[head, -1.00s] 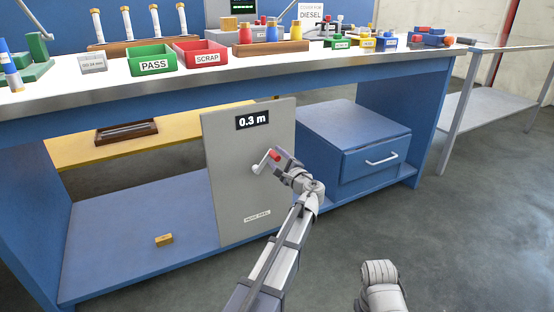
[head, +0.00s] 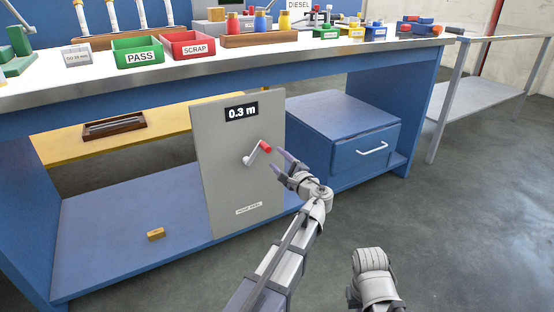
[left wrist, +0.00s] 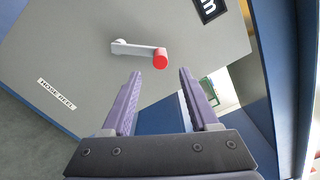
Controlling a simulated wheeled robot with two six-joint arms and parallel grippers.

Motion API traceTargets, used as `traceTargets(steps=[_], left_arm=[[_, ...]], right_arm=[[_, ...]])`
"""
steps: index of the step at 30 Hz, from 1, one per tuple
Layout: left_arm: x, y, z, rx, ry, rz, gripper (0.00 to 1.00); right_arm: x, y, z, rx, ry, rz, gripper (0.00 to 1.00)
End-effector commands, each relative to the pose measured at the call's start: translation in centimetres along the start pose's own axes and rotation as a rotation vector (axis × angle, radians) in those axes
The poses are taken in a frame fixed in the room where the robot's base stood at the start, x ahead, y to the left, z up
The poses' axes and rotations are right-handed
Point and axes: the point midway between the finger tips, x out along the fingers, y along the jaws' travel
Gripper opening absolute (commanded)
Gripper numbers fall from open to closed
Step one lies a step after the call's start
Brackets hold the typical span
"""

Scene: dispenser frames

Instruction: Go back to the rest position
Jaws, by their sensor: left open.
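My left gripper (head: 283,164) is open and empty, a little to the right of the hose reel's crank (head: 258,152). The crank has a grey arm and a red knob and sits on a grey panel (head: 222,184) with a "0.3 m" display (head: 241,111). In the left wrist view the red knob (left wrist: 160,58) shows ahead of the two open fingers (left wrist: 156,88), with a gap between them. The panel there carries a "HOSE REEL" label (left wrist: 57,94). My right arm shows only in part at the bottom of the head view; its gripper cannot be made out.
The blue workbench (head: 100,92) holds a green PASS bin (head: 137,57), a red SCRAP bin (head: 187,52) and other items. A blue drawer unit (head: 345,140) stands right of the panel. A small wooden block (head: 156,234) lies on the lower shelf. The floor at right is clear.

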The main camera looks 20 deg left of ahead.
Motion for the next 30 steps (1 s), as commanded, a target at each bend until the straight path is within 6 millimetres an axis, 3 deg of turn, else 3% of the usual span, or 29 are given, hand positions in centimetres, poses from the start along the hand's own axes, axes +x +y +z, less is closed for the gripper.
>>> traceTargets(steps=[9,14,17,24,30], left_arm=[[-0.2,0.0,0.1,-0.009,0.002,0.01,0.61],[-2.8,1.4,1.5,-0.147,0.024,0.161,0.61],[-6.6,3.6,2.5,-0.298,0.042,0.362,0.61],[-19.3,8.9,3.5,-0.558,0.056,0.919,0.61],[-28.9,10.2,4.7,-0.616,0.041,1.271,0.61]], right_arm=[[-0.3,0.0,0.0,0.0,0.0,0.0,0.0],[-2.9,0.3,0.2,-0.002,-0.001,0.0,0.0],[-5.5,0.6,0.3,-0.004,-0.002,0.001,0.0],[-10.9,1.1,0.6,-0.009,-0.004,0.002,0.0],[-13.8,1.4,0.8,-0.012,-0.005,0.002,0.0]])
